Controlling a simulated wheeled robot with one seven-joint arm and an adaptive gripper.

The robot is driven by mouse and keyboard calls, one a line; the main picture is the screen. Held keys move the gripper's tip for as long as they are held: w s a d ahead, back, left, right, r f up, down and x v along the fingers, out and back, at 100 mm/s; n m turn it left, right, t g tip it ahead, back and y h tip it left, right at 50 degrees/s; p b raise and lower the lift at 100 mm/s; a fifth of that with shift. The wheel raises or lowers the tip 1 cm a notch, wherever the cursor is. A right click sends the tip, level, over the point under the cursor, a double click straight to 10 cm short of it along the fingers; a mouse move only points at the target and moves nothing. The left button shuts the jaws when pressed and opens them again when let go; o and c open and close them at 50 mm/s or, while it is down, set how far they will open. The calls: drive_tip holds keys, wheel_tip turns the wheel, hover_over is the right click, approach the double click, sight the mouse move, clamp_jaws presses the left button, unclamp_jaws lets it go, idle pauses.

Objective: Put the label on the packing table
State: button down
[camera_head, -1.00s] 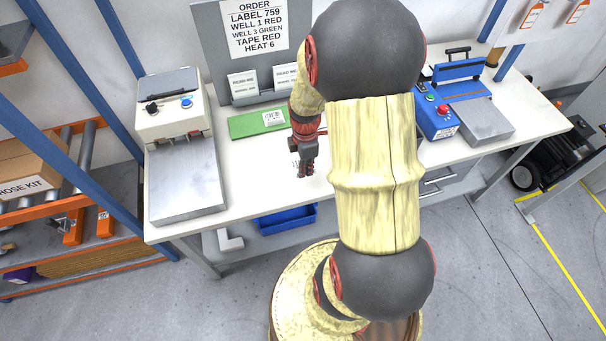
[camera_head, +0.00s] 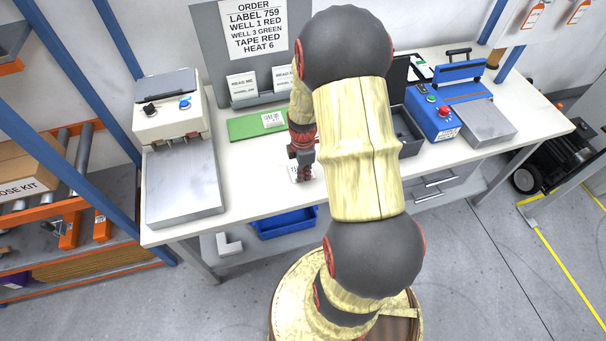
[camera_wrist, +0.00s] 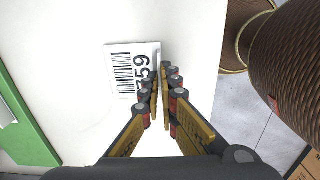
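The label (camera_wrist: 130,65) is a small white piece with a black barcode and the number 759. In the wrist view its right edge is at my fingertips, and the left finger hides part of it. My gripper (camera_wrist: 167,72) has its fingers nearly together at that edge and appears shut on the label. In the head view the label (camera_head: 296,171) shows beside my gripper (camera_head: 303,178), over the front part of the white packing table (camera_head: 248,185). Any gap between label and tabletop is hard to tell.
A green board (camera_head: 245,128) with a white tag lies behind my gripper. A blue bin (camera_head: 285,222) is below the tabletop. A dark tray (camera_head: 407,135) is partly hidden by my arm.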

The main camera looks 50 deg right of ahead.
drive_tip(key=c, duration=2.5)
unclamp_jaws()
drive_tip(key=shift+f, duration=0.1)
drive_tip(key=o, duration=0.4)
drive_tip(key=shift+o, duration=0.3)
wheel_tip(320, 180, up, 12)
drive_tip(key=p, duration=0.3)
drive_tip(key=w+a+r+m+t, duration=0.2)
drive_tip(key=a+r+m, duration=0.2)
drive_tip(key=a+r, duration=0.95)
drive_tip(key=s+a+r+m+t, duration=0.3)
drive_tip(key=s+a+r+m, duration=0.4)
drive_tip(key=s+a+r, duration=0.2)
drive_tip(key=a+r, duration=0.2)
drive_tip(key=a, duration=0.1)
drive_tip(key=shift+s+a+r+m+t, duration=0.2)
drive_tip(key=shift+s+m+t, duration=0.1)
drive_tip(key=shift+s, duration=0.1)
